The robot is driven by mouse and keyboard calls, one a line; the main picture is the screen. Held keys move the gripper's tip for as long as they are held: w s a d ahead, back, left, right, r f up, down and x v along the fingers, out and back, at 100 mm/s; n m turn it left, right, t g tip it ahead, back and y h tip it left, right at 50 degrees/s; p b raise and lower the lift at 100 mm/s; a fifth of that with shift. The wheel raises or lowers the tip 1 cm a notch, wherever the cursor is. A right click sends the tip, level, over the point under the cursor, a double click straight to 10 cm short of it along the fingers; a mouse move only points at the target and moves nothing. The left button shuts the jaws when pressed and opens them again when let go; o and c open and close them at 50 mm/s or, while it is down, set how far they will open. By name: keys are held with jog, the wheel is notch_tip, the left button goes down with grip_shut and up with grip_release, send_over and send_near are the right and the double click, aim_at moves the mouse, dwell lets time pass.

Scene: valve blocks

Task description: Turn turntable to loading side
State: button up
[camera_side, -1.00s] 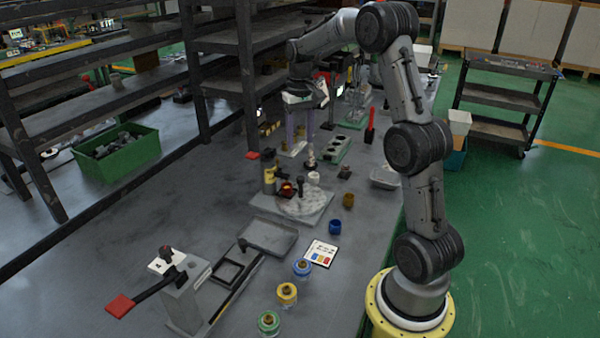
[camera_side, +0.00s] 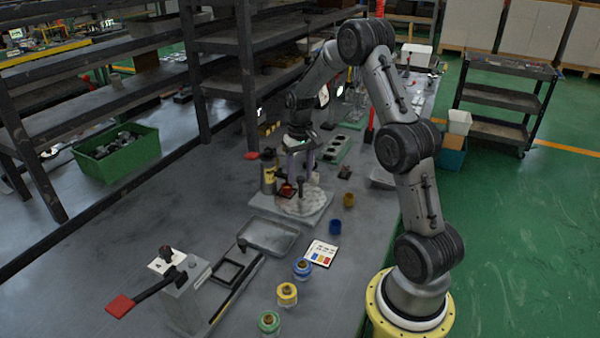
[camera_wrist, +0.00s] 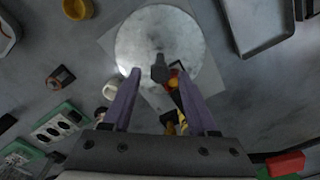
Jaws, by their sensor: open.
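The turntable is a pale grey round disc (camera_side: 297,207) on a square grey base plate. It also fills the top middle of the wrist view (camera_wrist: 150,35). A dark upright handle (camera_side: 302,190) stands on the disc; in the wrist view the handle (camera_wrist: 160,68) shows between the fingertips. My gripper (camera_side: 300,177) points down over the disc with its purple fingers apart. In the wrist view my gripper (camera_wrist: 157,74) is open and holds nothing. Whether a finger touches the handle cannot be told. A white piece and small red and yellow parts sit near the handle.
A dark post with a yellow band (camera_side: 269,178) stands at the disc's left edge. A grey tray (camera_side: 268,235) lies in front. A green block with round holes (camera_side: 337,149) is behind.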

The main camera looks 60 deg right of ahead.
jog(key=shift+c, duration=0.3)
grip_shut()
dwell(1.1)
